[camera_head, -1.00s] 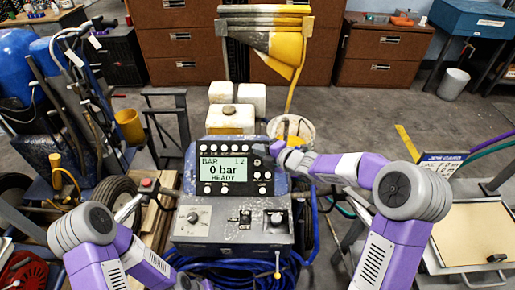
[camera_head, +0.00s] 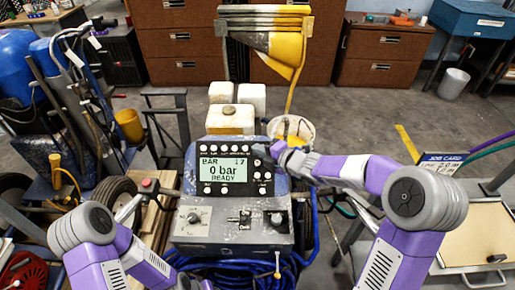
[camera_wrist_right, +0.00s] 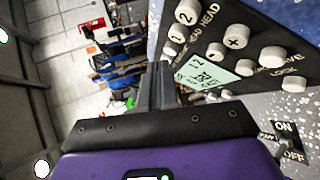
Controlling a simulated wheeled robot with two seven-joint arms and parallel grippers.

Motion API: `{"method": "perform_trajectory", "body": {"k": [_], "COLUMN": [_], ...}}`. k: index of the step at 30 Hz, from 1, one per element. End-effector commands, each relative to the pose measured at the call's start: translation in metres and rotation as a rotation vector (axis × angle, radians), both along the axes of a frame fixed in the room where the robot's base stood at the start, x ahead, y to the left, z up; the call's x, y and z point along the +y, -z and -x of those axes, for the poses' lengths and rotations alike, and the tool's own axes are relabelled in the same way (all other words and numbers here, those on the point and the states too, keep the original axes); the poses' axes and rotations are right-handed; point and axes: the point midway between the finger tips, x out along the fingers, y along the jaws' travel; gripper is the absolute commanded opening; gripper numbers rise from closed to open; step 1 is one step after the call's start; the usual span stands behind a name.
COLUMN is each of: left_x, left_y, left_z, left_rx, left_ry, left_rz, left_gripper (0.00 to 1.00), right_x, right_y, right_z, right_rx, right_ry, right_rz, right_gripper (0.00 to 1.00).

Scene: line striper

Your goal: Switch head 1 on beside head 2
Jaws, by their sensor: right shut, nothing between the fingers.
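The control panel (camera_head: 235,182) of the striper has a lit screen (camera_head: 220,170) reading "BAR", "0 bar" and "READY". Small characters at the screen's top right are hard to read. In the right wrist view, the head 2 button (camera_wrist_right: 188,11) and head 1 button (camera_wrist_right: 177,33) are pale round knobs near the word "HEAD". My right gripper (camera_head: 264,150) is shut and empty at the panel's upper right corner. In the wrist view its fingers (camera_wrist_right: 160,80) are beside the head buttons; I cannot tell whether they touch. My left gripper is out of view.
Other round buttons, such as the plus button (camera_wrist_right: 237,37), sit close by. An ON/OFF switch (camera_wrist_right: 284,140) is on the lower housing. A bucket (camera_head: 292,130) stands behind the panel. A job card (camera_head: 440,163) is at right. Blue hose (camera_head: 235,268) lies coiled in front.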

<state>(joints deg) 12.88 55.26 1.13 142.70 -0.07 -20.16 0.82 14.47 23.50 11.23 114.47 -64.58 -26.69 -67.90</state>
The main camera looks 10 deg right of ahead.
Motion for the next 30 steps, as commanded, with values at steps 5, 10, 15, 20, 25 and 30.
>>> {"method": "perform_trajectory", "body": {"k": [5, 10, 15, 20, 25, 30], "left_x": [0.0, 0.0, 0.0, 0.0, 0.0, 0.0], "left_y": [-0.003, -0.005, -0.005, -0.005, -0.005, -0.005], "left_z": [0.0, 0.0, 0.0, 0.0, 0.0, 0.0], "left_rx": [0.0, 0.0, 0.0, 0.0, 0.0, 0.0], "left_ry": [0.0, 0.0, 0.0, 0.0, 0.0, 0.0], "left_rz": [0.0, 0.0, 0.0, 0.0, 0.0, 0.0], "left_gripper": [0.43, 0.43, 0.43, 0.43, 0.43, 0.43], "right_x": [0.003, 0.005, 0.005, 0.005, 0.005, 0.005], "right_y": [-0.015, -0.024, -0.025, -0.025, -0.025, -0.025], "right_z": [0.013, 0.023, 0.025, 0.025, 0.025, 0.025], "right_rx": [-0.001, -0.001, 0.001, 0.0, 0.0, 0.0], "right_ry": [0.0, 0.0, -0.001, -0.001, -0.001, -0.001], "right_rz": [0.0, 0.0, -0.001, 0.0, 0.0, 0.0], "right_gripper": [0.0, 0.0, 0.0, 0.0, 0.0, 0.0]}}
